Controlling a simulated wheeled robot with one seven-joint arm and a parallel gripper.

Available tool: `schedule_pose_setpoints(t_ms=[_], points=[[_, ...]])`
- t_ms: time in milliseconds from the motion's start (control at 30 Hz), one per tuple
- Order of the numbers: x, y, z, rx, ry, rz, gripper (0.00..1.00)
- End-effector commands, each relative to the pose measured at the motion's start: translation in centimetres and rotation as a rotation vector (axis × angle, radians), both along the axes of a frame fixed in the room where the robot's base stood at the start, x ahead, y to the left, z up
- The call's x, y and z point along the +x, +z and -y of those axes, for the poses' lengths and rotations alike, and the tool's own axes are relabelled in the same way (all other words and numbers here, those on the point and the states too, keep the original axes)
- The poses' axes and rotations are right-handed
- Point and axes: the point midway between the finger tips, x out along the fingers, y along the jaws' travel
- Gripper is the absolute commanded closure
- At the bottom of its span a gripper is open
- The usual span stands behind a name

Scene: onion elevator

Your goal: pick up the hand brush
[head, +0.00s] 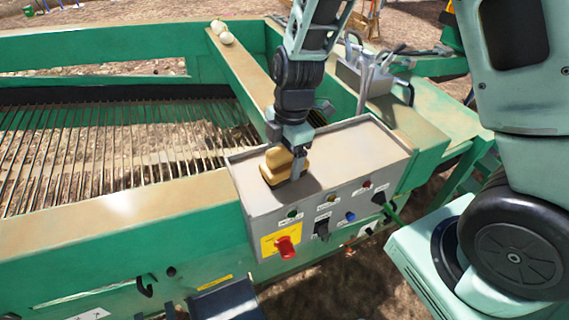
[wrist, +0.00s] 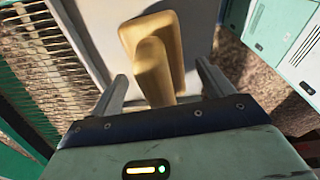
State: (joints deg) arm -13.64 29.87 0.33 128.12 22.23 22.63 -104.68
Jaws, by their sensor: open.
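The hand brush (head: 272,172) is a tan, wooden-looking piece lying on top of the grey control box (head: 345,150), near its left end. In the wrist view the brush (wrist: 155,62) shows a flat block with a raised part pointing toward me. My gripper (head: 290,172) is right at the brush, pointing down over the box. In the wrist view my gripper (wrist: 160,88) is open, with one finger on each side of the brush's near part. Small gaps show between the fingers and the brush. The brush's underside is hidden.
The box front carries a red emergency button (head: 286,246) and several small knobs. Two onions (head: 222,32) sit on the green frame's ledge. A slatted conveyor (head: 110,140) lies left of the box. A grey metal holder with upright handles (head: 365,78) stands behind the box.

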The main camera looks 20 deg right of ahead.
Motion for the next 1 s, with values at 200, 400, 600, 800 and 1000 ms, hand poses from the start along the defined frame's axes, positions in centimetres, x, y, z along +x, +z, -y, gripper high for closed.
schedule_pose_setpoints(t_ms=[200, 400, 600, 800, 1000], points=[[0.01, -0.28, 0.01, 0.0, 0.0, 0.0, 0.2], [0.01, -0.4, -0.01, 0.001, 0.0, 0.0, 0.2], [0.01, -0.37, -0.01, 0.0, 0.0, 0.0, 0.2], [0.01, -0.37, -0.01, 0.0, 0.0, 0.0, 0.62], [0.03, -0.35, -0.01, 0.0, 0.0, 0.001, 0.74]])
